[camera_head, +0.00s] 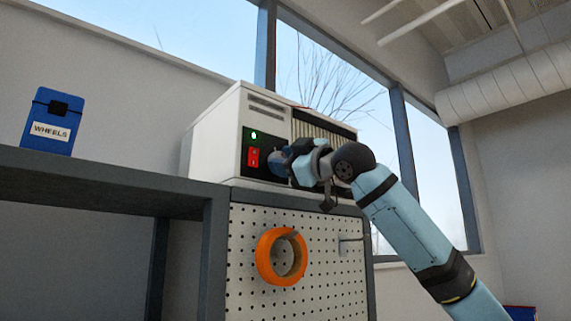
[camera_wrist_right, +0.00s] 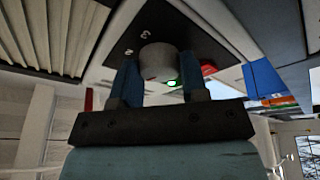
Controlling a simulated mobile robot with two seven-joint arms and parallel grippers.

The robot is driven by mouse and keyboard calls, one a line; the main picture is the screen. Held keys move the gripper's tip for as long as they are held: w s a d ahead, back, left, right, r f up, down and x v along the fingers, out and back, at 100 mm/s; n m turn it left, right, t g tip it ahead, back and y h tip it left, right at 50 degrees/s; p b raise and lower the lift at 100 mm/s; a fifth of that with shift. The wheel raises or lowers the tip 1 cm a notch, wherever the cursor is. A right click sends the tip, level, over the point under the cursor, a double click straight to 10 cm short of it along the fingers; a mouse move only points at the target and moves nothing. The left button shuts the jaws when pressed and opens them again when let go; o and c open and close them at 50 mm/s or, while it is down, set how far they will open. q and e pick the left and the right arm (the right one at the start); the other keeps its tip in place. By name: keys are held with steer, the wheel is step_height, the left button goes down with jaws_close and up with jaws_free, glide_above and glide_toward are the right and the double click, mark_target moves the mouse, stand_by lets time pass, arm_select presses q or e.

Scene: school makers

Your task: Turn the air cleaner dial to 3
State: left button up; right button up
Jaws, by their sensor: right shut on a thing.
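The air cleaner (camera_head: 214,130) is a white box on a cabinet, with a dark front panel, a lit green light (camera_head: 253,135) and a red switch (camera_head: 253,157). My right gripper (camera_head: 280,158) is at its front, right of the red switch, and hides the dial in the head view. In the right wrist view, the round grey dial (camera_wrist_right: 158,62) sits between the two blue fingers of my right gripper (camera_wrist_right: 163,80), which are shut on it. The numbers 2 and 3 show on the black plate beside the dial. I cannot read where the dial points. My left gripper is not in view.
A blue box labelled WHEELS (camera_head: 51,122) stands on the dark shelf (camera_head: 100,178) at left. An orange tape roll (camera_head: 266,262) hangs on the white pegboard (camera_head: 312,285) below the air cleaner. A window is behind. The space in front of the pegboard looks free.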

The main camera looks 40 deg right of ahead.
steer(key=shift+a+r+m+g+h+b, duration=0.2)
steer(key=shift+m+h+b, duration=1.1)
steer(key=shift+m, duration=3.45)
steer(key=shift+a+m+g+h+b, duration=0.1)
steer(key=shift+m+g+h+b, duration=0.3)
steer(key=shift+m+h, duration=2.9)
steer(key=shift+a+r+m+g+h+b, duration=0.15)
steer(key=shift+m+b, duration=0.95)
steer(key=shift+m, duration=5.05)
steer(key=o, duration=0.9)
steer(key=shift+f, duration=0.15)
